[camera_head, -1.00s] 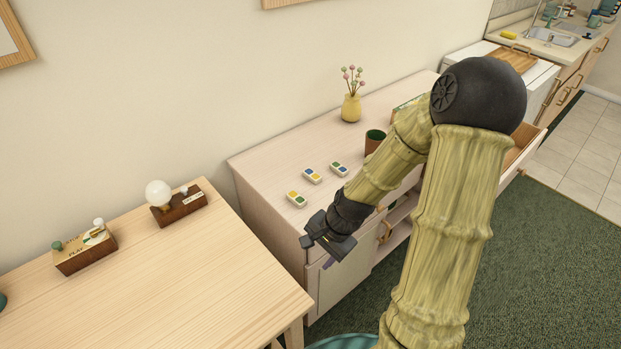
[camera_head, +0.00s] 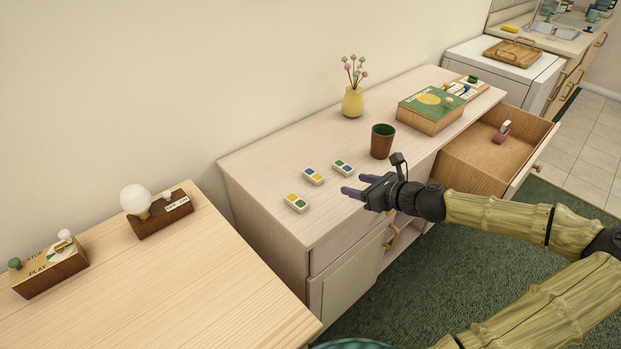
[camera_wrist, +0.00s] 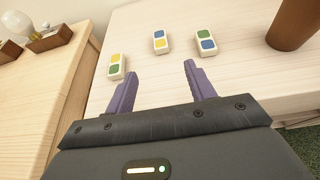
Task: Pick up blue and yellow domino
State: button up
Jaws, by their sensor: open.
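The blue and yellow domino (camera_head: 313,177) lies flat on the pale cabinet top (camera_head: 262,161), between two others. In the wrist view it is the middle domino (camera_wrist: 160,42), ahead of the fingers. A yellow and green domino (camera_head: 296,203) lies nearer the cabinet's front left corner. A green and blue domino (camera_head: 343,168) lies on the other side. My gripper (camera_head: 353,185) is open and empty, its purple fingers pointing left over the front part of the cabinet top. In the wrist view, the gap between the fingertips (camera_wrist: 161,69) lies short of the middle domino.
A brown cup (camera_head: 382,141) stands close behind my gripper in the head view. A yellow vase (camera_head: 352,102) and a green-topped box (camera_head: 431,108) stand farther back. A drawer (camera_head: 499,153) hangs open at right. A wooden table (camera_head: 165,282) is at left.

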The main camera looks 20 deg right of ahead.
jog(key=shift+w+a+f, duration=0.2)
jog(key=shift+w+f, duration=0.05)
jog(key=shift+w, duration=0.1)
send_near(314, 175)
jog(key=b+x, duration=0.1)
jog(key=x, duration=0.3)
jog(key=shift+w, duration=0.15)
jog(key=x, duration=0.5)
jog(key=shift+w+a+f, duration=0.1)
jog(key=shift+w, duration=0.15)
jog(key=shift+s+d, duration=0.2)
jog(key=shift+s, duration=0.05)
jog(key=shift+a, duration=0.1)
jog(key=shift+w, duration=0.1)
jog(key=shift+c, duration=0.4)
